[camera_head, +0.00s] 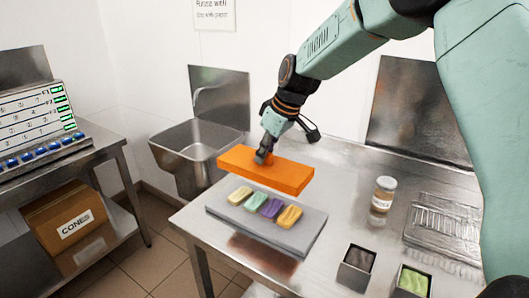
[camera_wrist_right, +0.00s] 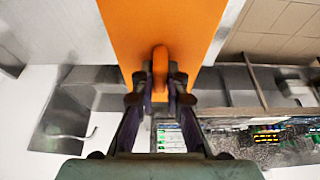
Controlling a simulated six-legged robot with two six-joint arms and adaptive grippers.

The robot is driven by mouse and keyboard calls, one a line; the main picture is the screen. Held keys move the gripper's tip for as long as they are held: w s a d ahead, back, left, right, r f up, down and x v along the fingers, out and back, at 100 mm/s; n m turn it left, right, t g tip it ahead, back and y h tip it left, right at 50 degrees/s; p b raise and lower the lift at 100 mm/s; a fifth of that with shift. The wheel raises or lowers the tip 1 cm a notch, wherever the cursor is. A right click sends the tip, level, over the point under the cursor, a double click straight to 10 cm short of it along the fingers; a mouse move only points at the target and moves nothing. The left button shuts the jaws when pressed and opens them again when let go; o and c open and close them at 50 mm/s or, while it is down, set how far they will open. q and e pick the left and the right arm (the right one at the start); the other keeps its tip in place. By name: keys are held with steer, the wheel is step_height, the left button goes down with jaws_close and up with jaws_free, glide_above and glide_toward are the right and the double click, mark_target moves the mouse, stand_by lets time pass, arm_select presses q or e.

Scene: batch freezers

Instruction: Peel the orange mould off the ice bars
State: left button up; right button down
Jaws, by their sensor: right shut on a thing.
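The orange mould (camera_head: 262,172) is held above the table, over a grey slab (camera_head: 240,226). Several ice bars lie in a row on the slab: pale yellow (camera_head: 240,195), green (camera_head: 256,201), purple (camera_head: 271,208) and orange-yellow (camera_head: 289,216). A gap shows between the mould and the bars. My right gripper (camera_head: 264,156) is shut on the mould from above. In the right wrist view, my right gripper's fingers (camera_wrist_right: 160,88) close on a raised orange tab of the mould (camera_wrist_right: 160,30). My left gripper is not in view.
A lidded jar (camera_head: 383,194) stands on the steel table (camera_head: 335,190) to the right. Two small square tubs, one dark (camera_head: 356,268) and one green (camera_head: 411,281), stand at the front right. A steel sink (camera_head: 190,148) is behind left. A cones box (camera_head: 70,222) sits on a lower shelf.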

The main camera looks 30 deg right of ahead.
steer(key=shift+s+a+r+p, duration=0.1)
steer(key=shift+s+r+p, duration=0.2)
steer(key=shift+r, duration=0.25)
steer(key=shift+w+r, duration=0.1)
steer(key=shift+w, duration=0.05)
steer(key=shift+w+r+p, duration=0.1)
steer(key=shift+p, duration=0.2)
step_height(320, 180, up, 3)
steer(key=shift+f+p, duration=0.2)
steer(key=shift+p, duration=0.9)
steer(key=shift+r+p, duration=1.1)
